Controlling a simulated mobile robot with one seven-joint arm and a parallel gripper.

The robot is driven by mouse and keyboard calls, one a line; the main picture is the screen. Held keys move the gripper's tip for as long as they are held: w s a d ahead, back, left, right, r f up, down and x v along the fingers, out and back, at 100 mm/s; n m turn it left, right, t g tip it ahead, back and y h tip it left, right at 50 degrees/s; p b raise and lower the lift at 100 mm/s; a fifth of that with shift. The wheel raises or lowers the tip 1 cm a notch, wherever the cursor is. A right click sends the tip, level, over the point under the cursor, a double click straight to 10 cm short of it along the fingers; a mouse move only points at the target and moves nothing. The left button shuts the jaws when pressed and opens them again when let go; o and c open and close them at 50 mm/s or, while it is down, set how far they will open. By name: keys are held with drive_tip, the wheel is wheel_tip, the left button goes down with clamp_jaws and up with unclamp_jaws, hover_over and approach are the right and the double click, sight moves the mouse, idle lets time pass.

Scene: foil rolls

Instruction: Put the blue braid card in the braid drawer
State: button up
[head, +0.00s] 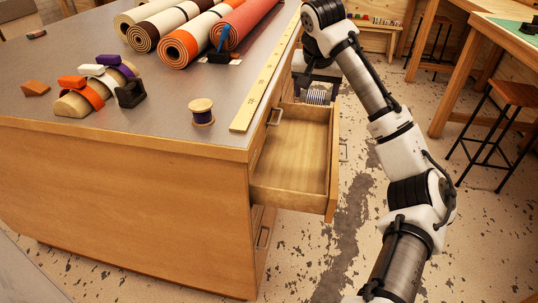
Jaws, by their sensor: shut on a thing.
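The open drawer (292,160) juts out from the right side of the workbench cabinet, and its visible floor is bare. My gripper (316,86) is at the far end of this drawer, pointing down. It is shut on a small card wound with blue and white stripes (318,97), which I take to be the blue braid card. The card shows just above or at the drawer's far end; I cannot tell if it touches the drawer. The fingertips are small and partly hidden by my wrist.
On the worktop lie rolled mats (187,43), a wooden spool (201,111), a yellow ruler (266,75), a black tape dispenser (130,93) and a curved wooden block (82,100) with coloured pieces. A stool (512,92) stands at the right. The drawer's near part is clear.

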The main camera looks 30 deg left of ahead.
sight(300, 154)
drive_tip(key=shift+s+a+r, duration=0.35)
drive_tip(key=shift+a+r, duration=0.25)
drive_tip(key=shift+a, duration=0.2)
drive_tip(key=shift+s+a, duration=0.15)
drive_tip(key=shift+a, duration=0.1)
wheel_tip(300, 154, down, 19)
drive_tip(key=shift+f+b, duration=0.15)
drive_tip(key=shift+b, duration=0.85)
drive_tip(key=o, duration=1)
drive_tip(key=shift+c, duration=0.2)
drive_tip(key=shift+s+r, duration=0.1)
drive_tip(key=shift+r, duration=0.1)
drive_tip(key=s+d, duration=0.1)
drive_tip(key=s, duration=0.3)
drive_tip(key=s+d, duration=0.1)
drive_tip(key=s, duration=0.3)
drive_tip(key=s+d, duration=0.1)
drive_tip(key=s, duration=0.2)
drive_tip(key=shift+s+d+r, duration=0.2)
drive_tip(key=shift+s+r, duration=0.15)
drive_tip(key=shift+s, duration=0.05)
